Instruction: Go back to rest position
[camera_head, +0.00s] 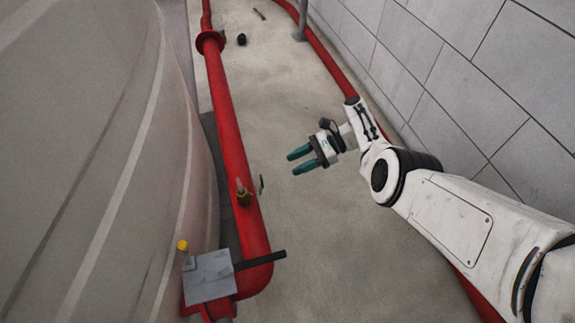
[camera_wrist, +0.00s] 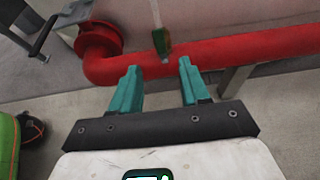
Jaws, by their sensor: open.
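My gripper (camera_head: 300,160) has two teal fingers and is open and empty. It hangs over the concrete floor to the right of the red pipe (camera_head: 232,150), pointing toward it, with a clear gap in the head view. In the wrist view my gripper (camera_wrist: 160,82) shows its fingers apart, with the red pipe (camera_wrist: 240,52) running across behind them. A small brass fitting (camera_head: 243,194) sits on the pipe. In the wrist view a green and brown piece (camera_wrist: 161,41) shows at the pipe above the gap between the fingers.
A grey box (camera_head: 208,276) with a yellow cap and a black lever (camera_head: 262,260) stands at the pipe's near end. A large grey tank (camera_head: 90,160) fills the left. A block wall (camera_head: 470,70) and second red pipe (camera_head: 325,52) bound the right. Concrete floor between is mostly free.

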